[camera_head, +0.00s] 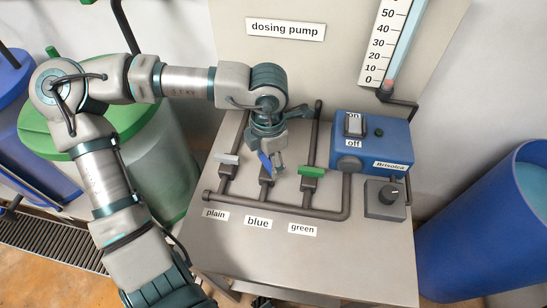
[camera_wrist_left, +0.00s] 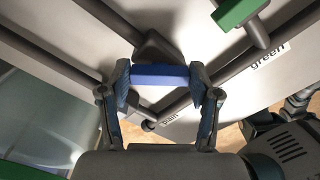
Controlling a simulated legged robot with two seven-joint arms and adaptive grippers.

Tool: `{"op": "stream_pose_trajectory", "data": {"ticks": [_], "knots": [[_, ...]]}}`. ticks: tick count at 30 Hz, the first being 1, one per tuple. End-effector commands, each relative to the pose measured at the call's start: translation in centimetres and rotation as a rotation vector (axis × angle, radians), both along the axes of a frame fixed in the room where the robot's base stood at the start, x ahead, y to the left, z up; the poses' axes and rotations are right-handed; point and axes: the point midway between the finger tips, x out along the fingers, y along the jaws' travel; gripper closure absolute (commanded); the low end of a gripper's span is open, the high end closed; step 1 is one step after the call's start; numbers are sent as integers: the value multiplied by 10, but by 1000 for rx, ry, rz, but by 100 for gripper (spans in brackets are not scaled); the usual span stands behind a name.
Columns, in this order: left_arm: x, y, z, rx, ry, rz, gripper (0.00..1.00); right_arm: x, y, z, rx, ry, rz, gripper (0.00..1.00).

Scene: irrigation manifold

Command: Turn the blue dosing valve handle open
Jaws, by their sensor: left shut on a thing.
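The blue valve handle (camera_head: 265,161) is a short flat bar on the middle pipe, above the "blue" label (camera_head: 258,221). It sits at a slant, unlike the white and green handles, which lie across their pipes. My left gripper (camera_head: 272,165) reaches down over it from above and hides part of it. In the left wrist view the blue handle (camera_wrist_left: 160,75) spans between the two fingers of my left gripper (camera_wrist_left: 164,82), which are shut on it. A dark gripper-like part shows at the right of the wrist view; whether my right gripper is open or shut cannot be seen.
The white handle (camera_head: 226,158) and green handle (camera_head: 312,170) stand close on either side. The panel front is clear. Barrels flank the panel.

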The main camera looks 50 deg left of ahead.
Motion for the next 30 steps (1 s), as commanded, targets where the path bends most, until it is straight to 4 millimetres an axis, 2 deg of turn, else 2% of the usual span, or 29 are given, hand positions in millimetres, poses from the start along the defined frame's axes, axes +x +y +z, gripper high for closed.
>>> {"op": "stream_pose_trajectory", "data": {"ticks": [18, 30], "knots": [[-1, 2, 1, -1, 4, -534, 72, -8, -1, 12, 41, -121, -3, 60], [-1, 2, 2, 1, 0, -693, 72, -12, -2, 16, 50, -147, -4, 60]]}}
